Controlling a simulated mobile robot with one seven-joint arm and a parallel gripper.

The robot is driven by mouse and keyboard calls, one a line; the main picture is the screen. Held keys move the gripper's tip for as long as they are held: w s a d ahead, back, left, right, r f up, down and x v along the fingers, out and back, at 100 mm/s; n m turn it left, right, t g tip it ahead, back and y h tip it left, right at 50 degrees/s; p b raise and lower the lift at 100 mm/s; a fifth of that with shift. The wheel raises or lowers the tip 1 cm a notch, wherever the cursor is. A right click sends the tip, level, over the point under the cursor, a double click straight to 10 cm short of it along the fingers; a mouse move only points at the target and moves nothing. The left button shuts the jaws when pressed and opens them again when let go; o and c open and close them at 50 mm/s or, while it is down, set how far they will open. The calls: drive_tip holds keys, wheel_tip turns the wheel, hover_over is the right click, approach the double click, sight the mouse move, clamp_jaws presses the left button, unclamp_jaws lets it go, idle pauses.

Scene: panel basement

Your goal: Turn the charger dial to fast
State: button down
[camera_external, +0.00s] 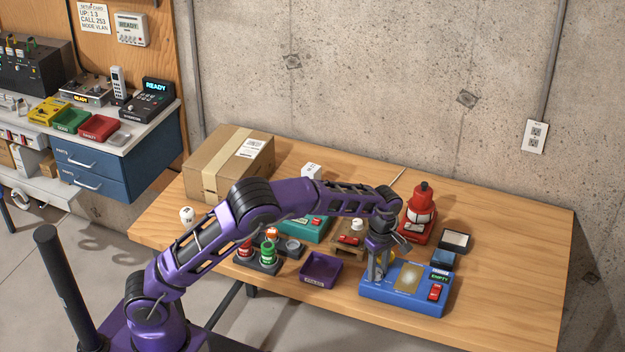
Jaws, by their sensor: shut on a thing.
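The charger (420,300) is a blue box at the front right of the wooden table. It has a small display reading EMPTY, a tan plate on top and a red switch (434,292) at its right. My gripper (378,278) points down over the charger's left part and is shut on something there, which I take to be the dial. The fingers and wrist hide the dial, so its pointer and markings cannot be read. A bit of yellow shows beside the fingers.
A red device (419,213) stands behind the charger, with a small open box (456,241) to its right. A purple tray (320,269), a wooden stand (349,238), a teal box (305,230) and a cardboard box (228,165) are to the left. The table's right end is clear.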

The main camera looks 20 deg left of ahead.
drive_tip(key=m+p, duration=0.1)
drive_tip(key=m, duration=0.4)
drive_tip(key=shift+r+p, duration=0.1)
drive_tip(key=shift+p, duration=0.3)
drive_tip(key=m, duration=0.5)
drive_tip(key=shift+a+m, duration=0.1)
drive_tip(key=shift+m, duration=0.2)
drive_tip(key=m, duration=0.5)
drive_tip(key=shift+a+m, duration=0.1)
drive_tip(key=shift+m, duration=2.4)
drive_tip(key=c, duration=0.5)
unclamp_jaws()
